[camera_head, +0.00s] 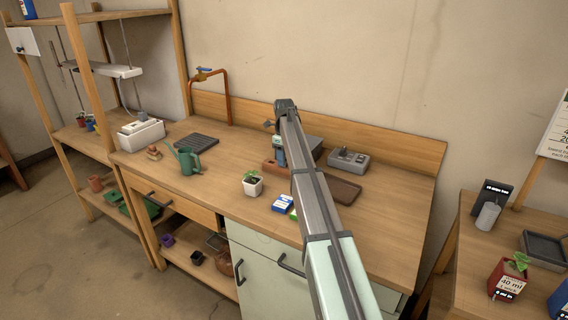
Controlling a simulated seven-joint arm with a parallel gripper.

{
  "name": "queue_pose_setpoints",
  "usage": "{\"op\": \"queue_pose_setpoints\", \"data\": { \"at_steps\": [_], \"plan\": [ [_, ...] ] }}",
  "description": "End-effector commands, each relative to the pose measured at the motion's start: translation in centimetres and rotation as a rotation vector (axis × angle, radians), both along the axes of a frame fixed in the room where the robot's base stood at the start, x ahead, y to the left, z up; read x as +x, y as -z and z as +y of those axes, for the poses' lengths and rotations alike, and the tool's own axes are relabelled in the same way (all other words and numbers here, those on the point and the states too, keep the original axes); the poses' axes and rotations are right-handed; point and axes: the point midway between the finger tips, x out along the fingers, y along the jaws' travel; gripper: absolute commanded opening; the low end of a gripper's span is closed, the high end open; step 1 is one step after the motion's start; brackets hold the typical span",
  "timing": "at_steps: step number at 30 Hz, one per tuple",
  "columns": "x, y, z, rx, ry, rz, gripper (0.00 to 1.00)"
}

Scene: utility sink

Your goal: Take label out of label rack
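My arm reaches from the bottom of the view up over the wooden bench (225,215), bending down at its far end. My gripper (279,160) seems to be the small grey-teal part beyond the arm, low over the back of the bench; its fingers are mostly hidden and I cannot tell if they are open. A reddish-brown block (269,168) lies right by it, partly behind my arm; I cannot tell whether this is the label rack. No label in a rack can be made out. A blue-and-white packet (282,203) lies nearer the front, with a green one beside it.
A white pot with a plant (252,184), a green watering can (187,160) and a dark ribbed mat (197,143) stand left. A copper tap (214,90) rises behind. A grey control box (348,160) and brown tray (341,189) lie right of my arm.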

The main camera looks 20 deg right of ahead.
Motion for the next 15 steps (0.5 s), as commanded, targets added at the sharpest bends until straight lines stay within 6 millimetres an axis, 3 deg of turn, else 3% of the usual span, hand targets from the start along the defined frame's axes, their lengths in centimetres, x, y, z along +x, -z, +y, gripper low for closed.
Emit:
{"op": "queue_pose_setpoints", "data": {
  "at_steps": [10, 15],
  "plan": [
    [0.00, -0.01, 0.00, 0.000, 0.000, 0.000, 0.02],
    [-0.01, -0.02, 0.01, 0.000, 0.000, 0.000, 0.00]
  ]
}}
